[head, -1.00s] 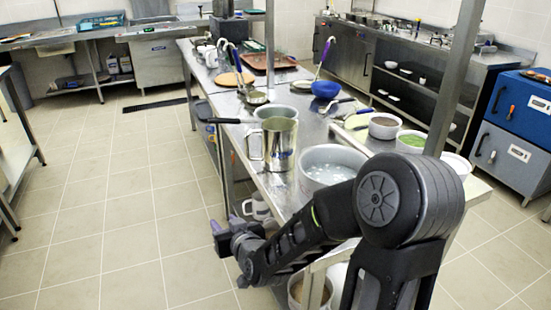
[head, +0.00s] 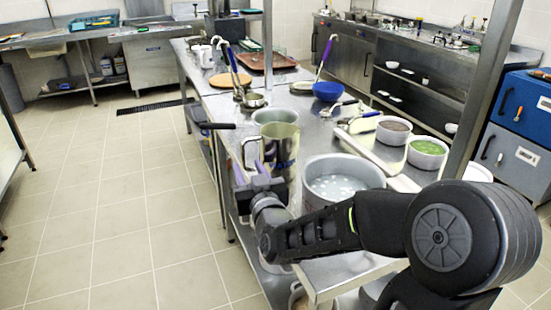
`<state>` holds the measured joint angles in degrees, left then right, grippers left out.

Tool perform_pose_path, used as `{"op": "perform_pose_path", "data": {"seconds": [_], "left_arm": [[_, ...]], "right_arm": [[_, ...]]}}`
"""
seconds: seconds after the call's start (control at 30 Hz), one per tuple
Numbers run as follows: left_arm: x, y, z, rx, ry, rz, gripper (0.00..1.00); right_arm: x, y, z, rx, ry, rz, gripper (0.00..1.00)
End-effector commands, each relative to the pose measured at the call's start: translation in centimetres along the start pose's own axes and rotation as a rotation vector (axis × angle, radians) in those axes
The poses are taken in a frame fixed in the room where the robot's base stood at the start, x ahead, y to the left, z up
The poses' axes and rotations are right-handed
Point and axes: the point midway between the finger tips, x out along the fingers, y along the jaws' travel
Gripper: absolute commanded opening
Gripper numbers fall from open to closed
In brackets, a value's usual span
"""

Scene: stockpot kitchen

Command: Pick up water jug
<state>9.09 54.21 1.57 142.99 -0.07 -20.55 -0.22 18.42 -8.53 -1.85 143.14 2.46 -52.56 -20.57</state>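The water jug (head: 283,142) is a shiny metal pitcher standing upright near the left edge of the steel table. Its handle (head: 246,151) faces left. The gripper and wrist hide the jug's lower part. My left gripper is not in view.
A large pot of water (head: 345,172) stands right of the jug, close to my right arm. Another pot (head: 276,115) with a dark-handled utensil is behind the jug. Bowls (head: 427,152) and a steel post (head: 484,90) are at the right. The floor at left is clear.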

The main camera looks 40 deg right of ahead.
Motion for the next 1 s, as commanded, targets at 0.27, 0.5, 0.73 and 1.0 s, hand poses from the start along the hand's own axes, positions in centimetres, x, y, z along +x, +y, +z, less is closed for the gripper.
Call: {"op": "perform_pose_path", "data": {"seconds": [0.27,0.5,0.73,1.0], "left_arm": [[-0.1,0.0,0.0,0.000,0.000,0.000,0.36],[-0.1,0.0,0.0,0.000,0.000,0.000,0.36],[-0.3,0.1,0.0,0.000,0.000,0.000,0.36],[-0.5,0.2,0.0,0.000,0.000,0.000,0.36]], "right_arm": [[2.3,-0.1,0.0,0.000,0.000,-0.001,0.38],[2.3,-0.1,0.0,0.000,0.000,-0.001,0.38],[4.6,-0.3,0.1,0.000,-0.002,-0.001,0.38],[7.4,-0.3,0.2,0.000,-0.001,-0.001,0.38]]}}
